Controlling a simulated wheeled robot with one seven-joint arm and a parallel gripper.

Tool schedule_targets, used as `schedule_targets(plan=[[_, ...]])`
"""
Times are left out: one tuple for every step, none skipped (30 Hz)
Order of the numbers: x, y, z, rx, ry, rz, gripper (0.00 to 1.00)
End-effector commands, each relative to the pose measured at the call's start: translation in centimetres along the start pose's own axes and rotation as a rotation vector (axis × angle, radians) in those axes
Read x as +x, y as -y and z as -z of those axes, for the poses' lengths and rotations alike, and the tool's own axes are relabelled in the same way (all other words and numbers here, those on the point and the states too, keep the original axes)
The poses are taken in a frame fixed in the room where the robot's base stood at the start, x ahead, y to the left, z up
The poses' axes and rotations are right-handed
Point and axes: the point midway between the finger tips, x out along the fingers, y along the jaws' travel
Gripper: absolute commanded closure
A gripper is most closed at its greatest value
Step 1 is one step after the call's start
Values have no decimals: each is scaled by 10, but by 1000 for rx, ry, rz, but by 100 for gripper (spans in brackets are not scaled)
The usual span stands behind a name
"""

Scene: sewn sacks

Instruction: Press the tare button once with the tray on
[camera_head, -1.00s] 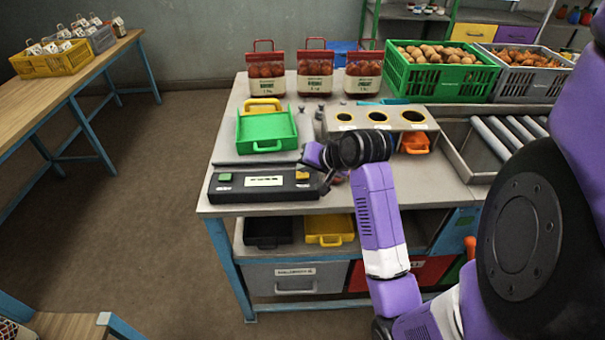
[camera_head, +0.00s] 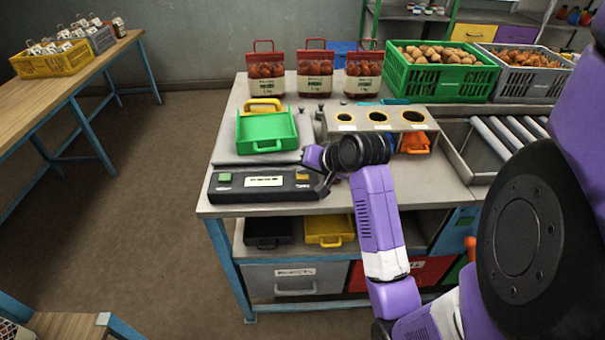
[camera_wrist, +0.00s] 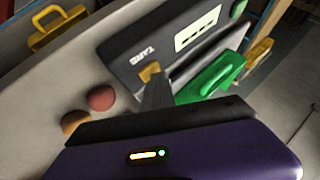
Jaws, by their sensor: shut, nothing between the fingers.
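The black scale console (camera_head: 240,190) sits at the table's front left edge, with a lit display (camera_head: 263,181), a green button (camera_head: 224,178) and a yellow button (camera_head: 302,176). In the wrist view the yellow button (camera_wrist: 150,71) is beside the label TARE. The green tray (camera_head: 267,130) rests on the scale platform behind the console; it also shows in the wrist view (camera_wrist: 212,76). My gripper (camera_head: 326,184) is shut and empty, at the console's right end. In the wrist view its dark fingertips (camera_wrist: 156,88) reach the button's edge and partly hide it; I cannot tell whether they touch.
A red ball-like item (camera_wrist: 102,97) and an orange one (camera_wrist: 75,121) lie beside the fingers. A box with several round holes (camera_head: 378,122) stands right of the tray. Three filled sacks (camera_head: 315,75) and a green crate (camera_head: 438,78) are at the back.

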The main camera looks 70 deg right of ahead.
Motion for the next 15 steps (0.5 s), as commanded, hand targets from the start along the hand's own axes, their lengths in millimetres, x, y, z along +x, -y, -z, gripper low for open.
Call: schedule_targets(plan=[[-1,1,0,0,1,-1,100],[-2,1,1,0,1,-1,100],[-3,2,2,0,2,-1,100],[-4,3,2,0,2,-1,100],[-5,4,3,0,2,-1,100],[-6,5,4,0,2,0,100],[-7,6,5,0,2,0,100],[-8,7,6,0,2,0,100],[-9,8,6,-1,2,0,100],[-10,8,7,0,2,0,100],[-11,9,8,0,1,0,100],[-12,9,9,0,1,0,100],[-12,9,9,0,1,-1,100],[-12,9,9,1,1,-1,100],[-12,9,9,1,0,-1,100]])
